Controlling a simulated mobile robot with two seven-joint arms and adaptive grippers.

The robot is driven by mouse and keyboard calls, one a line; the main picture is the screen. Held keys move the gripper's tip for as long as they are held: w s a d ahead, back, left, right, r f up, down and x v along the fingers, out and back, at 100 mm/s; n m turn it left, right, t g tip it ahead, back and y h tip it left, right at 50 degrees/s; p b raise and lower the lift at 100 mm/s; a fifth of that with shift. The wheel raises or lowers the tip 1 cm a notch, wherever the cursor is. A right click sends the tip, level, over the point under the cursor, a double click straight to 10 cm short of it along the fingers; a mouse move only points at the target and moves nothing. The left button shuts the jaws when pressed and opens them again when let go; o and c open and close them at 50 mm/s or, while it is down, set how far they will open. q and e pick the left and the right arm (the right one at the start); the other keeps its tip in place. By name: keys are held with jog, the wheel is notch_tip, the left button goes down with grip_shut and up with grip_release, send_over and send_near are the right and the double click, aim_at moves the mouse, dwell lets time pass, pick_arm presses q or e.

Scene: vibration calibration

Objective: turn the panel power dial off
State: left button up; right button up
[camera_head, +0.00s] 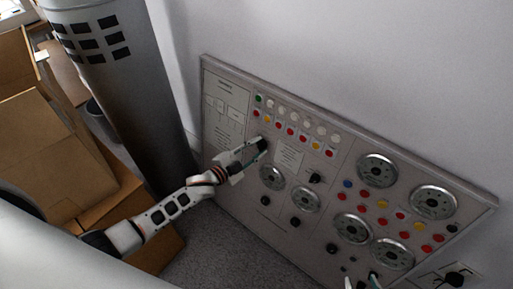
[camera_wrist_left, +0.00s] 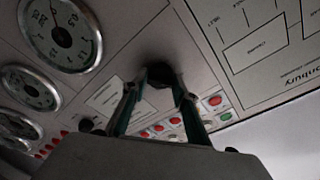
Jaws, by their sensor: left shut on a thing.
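The grey control panel (camera_head: 240,95) leans against the wall, carrying gauges, buttons and black knobs. My left gripper (camera_head: 260,146) reaches its upper left part, below the rows of coloured buttons. In the left wrist view, my left gripper (camera_wrist_left: 155,92) has its two fingers closed around a round black dial (camera_wrist_left: 159,72) on the panel face. The fingers partly hide the dial, so its pointer setting cannot be read. My right gripper (camera_head: 361,283) shows only its fingertips at the bottom edge, apart, with nothing seen between them.
Another black knob (camera_head: 315,178) sits to the right of the held dial. A round gauge (camera_head: 271,177) lies just below my left gripper. Cardboard boxes (camera_head: 50,150) and a grey cylinder (camera_head: 120,80) stand at left.

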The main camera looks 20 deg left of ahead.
pick_arm(q)
jog(key=shift+n, duration=0.6)
jog(key=o, duration=1.1)
jog(key=v, duration=1.2)
